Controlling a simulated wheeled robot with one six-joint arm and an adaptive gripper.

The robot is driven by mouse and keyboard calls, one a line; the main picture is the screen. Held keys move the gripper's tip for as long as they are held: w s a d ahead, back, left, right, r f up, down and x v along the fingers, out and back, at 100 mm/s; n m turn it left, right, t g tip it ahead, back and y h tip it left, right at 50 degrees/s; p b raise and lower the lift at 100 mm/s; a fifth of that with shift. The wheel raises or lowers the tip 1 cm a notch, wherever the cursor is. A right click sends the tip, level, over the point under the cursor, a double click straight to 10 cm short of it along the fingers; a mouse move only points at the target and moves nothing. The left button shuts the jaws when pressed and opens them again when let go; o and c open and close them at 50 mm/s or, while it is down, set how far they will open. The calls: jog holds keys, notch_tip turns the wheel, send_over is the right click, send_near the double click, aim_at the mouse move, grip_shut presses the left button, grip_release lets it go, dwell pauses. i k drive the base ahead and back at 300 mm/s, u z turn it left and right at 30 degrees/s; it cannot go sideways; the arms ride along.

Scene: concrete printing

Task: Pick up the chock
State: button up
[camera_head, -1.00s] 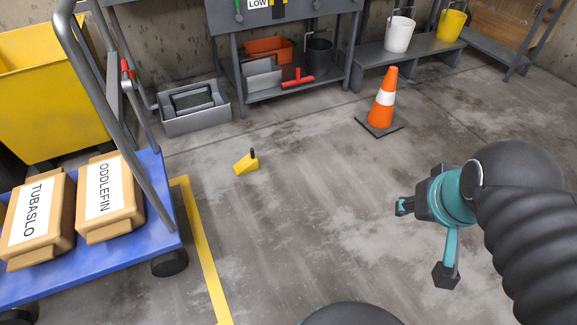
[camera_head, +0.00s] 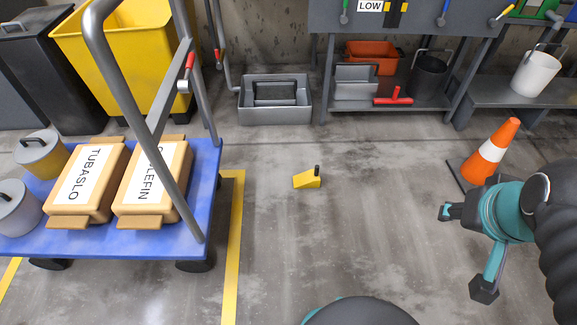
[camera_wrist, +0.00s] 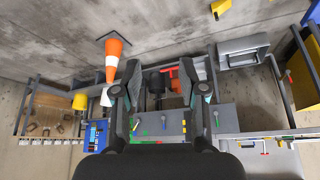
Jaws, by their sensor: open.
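The chock (camera_head: 308,179) is a small yellow wedge with a dark upright handle. It stands on the concrete floor near the middle of the head view, to the right of the yellow floor line. My gripper (camera_head: 462,249) is at the right of the head view, open and empty, well to the right of the chock and apart from it. In the wrist view my gripper (camera_wrist: 161,95) shows two spread fingers with nothing between them. A yellow piece at the top edge of the wrist view (camera_wrist: 220,7) appears to be the chock, partly cut off.
A blue cart (camera_head: 205,196) carrying labelled tan boxes and lidded pots stands at the left. An orange cone (camera_head: 497,139) stands at the right. A grey tub (camera_head: 275,112) and a workbench (camera_head: 415,103) line the back wall. The floor around the chock is clear.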

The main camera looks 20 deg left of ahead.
aim_at(310, 179)
jog(key=u, duration=0.85)
jog(key=i, duration=0.9)
jog(key=u, duration=0.95)
